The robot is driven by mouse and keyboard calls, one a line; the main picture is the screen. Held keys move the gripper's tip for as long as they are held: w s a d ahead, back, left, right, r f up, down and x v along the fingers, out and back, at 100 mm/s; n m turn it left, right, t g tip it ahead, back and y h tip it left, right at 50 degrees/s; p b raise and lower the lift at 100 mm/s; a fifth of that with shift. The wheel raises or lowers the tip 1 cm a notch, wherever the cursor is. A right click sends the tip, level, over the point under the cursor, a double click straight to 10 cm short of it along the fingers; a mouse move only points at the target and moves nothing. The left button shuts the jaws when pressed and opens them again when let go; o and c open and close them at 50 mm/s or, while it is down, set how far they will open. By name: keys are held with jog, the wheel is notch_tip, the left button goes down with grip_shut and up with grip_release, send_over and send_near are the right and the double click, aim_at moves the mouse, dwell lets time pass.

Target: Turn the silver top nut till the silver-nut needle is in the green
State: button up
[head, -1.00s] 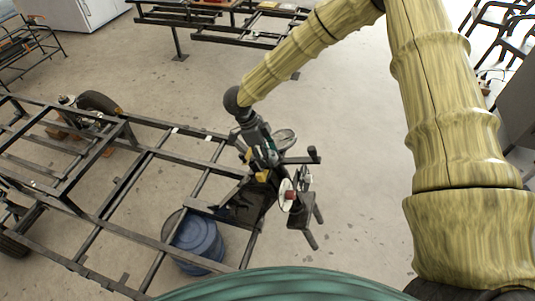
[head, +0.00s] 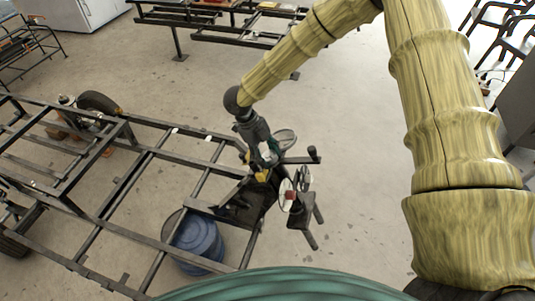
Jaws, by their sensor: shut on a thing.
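My gripper (head: 265,163) points down onto a spring suspension assembly at the right corner of the dark metal frame (head: 196,207). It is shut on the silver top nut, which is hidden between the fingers. Below and right of the gripper a round white dial (head: 285,197) faces right, with a red part (head: 291,195) beside it. A second round dial (head: 305,178) stands just right of it. A grey disc (head: 286,136) shows behind the gripper. The needles and the green zone are too small to read.
A blue barrel (head: 199,240) stands under the frame. A small dark stand (head: 304,213) is right of the dials. A black knob on a rod (head: 313,153) sticks out to the right. Open concrete floor (head: 360,190) lies beyond.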

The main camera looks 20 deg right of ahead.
dwell(0.3)
jog(key=o, duration=1)
jog(key=shift+o, duration=0.2)
jog(key=v, duration=1.2)
jog(key=shift+r, duration=0.1)
